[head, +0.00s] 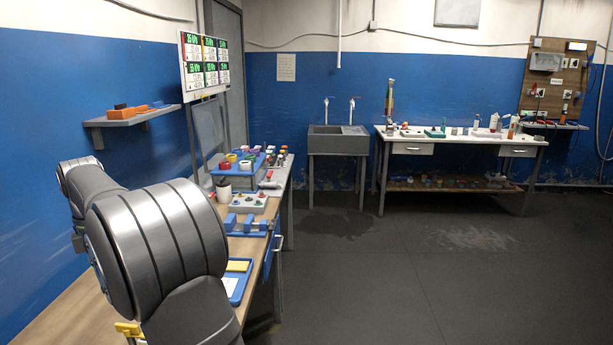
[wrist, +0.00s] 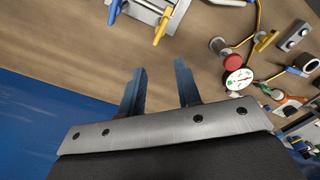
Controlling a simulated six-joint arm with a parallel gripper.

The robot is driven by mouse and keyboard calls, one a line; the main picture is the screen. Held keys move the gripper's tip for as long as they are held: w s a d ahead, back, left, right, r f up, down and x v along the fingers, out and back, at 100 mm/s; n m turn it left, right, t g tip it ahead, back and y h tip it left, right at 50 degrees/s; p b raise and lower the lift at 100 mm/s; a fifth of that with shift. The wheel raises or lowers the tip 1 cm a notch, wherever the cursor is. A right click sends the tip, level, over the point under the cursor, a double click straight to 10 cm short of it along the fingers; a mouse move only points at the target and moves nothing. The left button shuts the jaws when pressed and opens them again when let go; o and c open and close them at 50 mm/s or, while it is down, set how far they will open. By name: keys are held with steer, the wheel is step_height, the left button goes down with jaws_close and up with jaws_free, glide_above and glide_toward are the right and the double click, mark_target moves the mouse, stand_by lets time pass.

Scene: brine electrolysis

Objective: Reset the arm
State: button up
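My gripper (wrist: 159,85) shows in the wrist view, its two dark fingers held apart with bare wood between them. It is open and empty above the wooden bench top (wrist: 70,70). In the head view my grey arm fills the left foreground, and the gripper cannot be made out there.
In the wrist view a metal device with yellow and blue levers (wrist: 160,28) lies beyond the fingers. A red knob (wrist: 232,61) and a round gauge (wrist: 238,82) are to the right. In the head view a blue tray (head: 238,284) lies beside my arm, with a wall shelf (head: 135,118) at left.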

steer(key=shift+f+n, duration=0.8)
steer(key=shift+f, duration=0.05)
steer(key=o, duration=1.4)
steer(key=shift+o, duration=0.6)
steer(key=shift+s+r, duration=0.15)
steer(key=shift+s, duration=0.05)
steer(key=s+d+r+n, duration=0.3)
steer(key=s+r, duration=0.1)
steer(key=s, duration=0.5)
steer(key=s+d+r+n, duration=0.2)
steer(key=s+d+r, duration=0.2)
steer(key=s, duration=0.5)
steer(key=s+d+r+n, duration=0.3)
steer(key=s+r, duration=0.2)
steer(key=s, duration=0.5)
step_height(320, 180, down, 10)
steer(key=shift+d+f, duration=0.15)
